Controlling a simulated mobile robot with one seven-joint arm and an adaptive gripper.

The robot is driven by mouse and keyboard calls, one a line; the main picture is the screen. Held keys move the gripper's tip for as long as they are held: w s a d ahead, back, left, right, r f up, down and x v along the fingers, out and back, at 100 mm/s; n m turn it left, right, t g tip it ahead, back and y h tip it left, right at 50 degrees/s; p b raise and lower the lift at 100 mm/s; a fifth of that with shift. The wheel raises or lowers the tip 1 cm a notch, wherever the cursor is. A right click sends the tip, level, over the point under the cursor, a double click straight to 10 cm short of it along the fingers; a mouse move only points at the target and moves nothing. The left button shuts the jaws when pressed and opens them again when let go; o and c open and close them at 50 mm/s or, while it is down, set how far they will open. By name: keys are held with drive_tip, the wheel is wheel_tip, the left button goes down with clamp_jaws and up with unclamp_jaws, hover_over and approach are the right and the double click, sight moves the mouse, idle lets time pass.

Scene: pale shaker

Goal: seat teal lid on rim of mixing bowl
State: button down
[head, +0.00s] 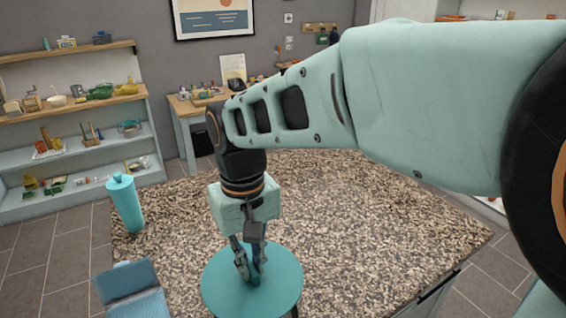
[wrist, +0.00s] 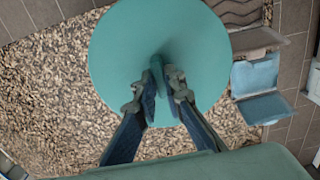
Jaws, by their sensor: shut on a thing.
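The teal lid (head: 222,288) is a flat round disc near the front edge of the speckled counter in the head view. It fills the upper middle of the wrist view (wrist: 120,50). My gripper (head: 250,272) points down over the lid's centre and is shut on its upright knob; the fingers also show in the wrist view (wrist: 162,88). I cannot make out the mixing bowl in either view; the lid and my arm hide what is below. I cannot tell whether the lid touches anything underneath.
A tall teal canister (head: 125,204) stands at the counter's left edge. A blue chair-like object (head: 132,288) is at the lower left, beside the counter. The speckled countertop (head: 340,220) is bare to the right of the lid. Shelves (head: 75,160) with many items stand behind.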

drive_tip(key=shift+f+b, duration=3.55)
drive_tip(key=shift+f, duration=1.75)
drive_tip(key=shift+f+b, duration=0.3)
drive_tip(key=shift+f, duration=0.45)
drive_tip(key=c, duration=1.4)
unclamp_jaws()
drive_tip(key=shift+r, duration=0.1)
drive_tip(key=shift+r+p, duration=2.85)
drive_tip(key=shift+r, duration=0.55)
